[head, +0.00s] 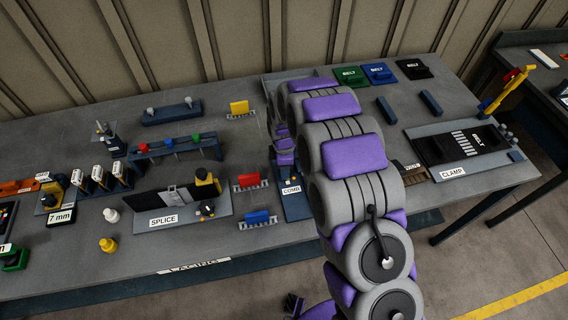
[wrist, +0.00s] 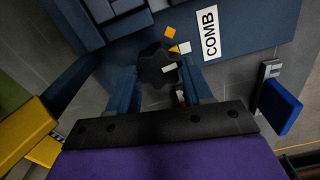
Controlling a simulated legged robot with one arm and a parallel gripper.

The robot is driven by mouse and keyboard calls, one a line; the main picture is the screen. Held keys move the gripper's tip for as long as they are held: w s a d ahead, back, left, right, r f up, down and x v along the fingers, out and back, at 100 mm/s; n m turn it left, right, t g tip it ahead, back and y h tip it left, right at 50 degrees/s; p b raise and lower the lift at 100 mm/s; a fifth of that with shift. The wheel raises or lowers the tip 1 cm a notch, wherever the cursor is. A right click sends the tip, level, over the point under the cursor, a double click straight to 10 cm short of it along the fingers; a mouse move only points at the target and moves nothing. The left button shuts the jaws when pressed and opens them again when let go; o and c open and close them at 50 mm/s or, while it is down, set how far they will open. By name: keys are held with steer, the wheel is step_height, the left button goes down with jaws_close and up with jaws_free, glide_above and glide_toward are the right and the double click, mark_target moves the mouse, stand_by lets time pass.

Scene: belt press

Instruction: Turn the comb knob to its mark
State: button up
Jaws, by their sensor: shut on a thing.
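The dark, lobed comb knob (wrist: 155,66) sits on the blue comb base (wrist: 262,25) in the wrist view. My gripper (wrist: 160,80) has its two blue fingers on either side of the knob, shut on it. The COMB label (wrist: 209,33) is to the right of the knob. In the head view, my arm hides the knob and my fingers; the COMB label (head: 291,190) shows beside it.
In the wrist view, a yellow block (wrist: 28,125) is at left and a blue block (wrist: 280,107) at right. In the head view, red (head: 249,181) and blue (head: 258,217) blocks in holders stand left of my arm. The clamp station (head: 465,146) is to the right.

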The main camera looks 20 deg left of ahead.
steer(key=shift+w+a+r+m, duration=0.1)
steer(key=shift+w+r+m, duration=0.15)
steer(key=shift+m, duration=0.35)
steer(key=o, duration=0.7)
steer(key=shift+f, duration=0.1)
steer(key=o, duration=0.4)
steer(key=shift+s+f, duration=0.1)
steer(key=shift+c, duration=0.2)
step_height(320, 180, up, 17)
steer(key=p, duration=0.2)
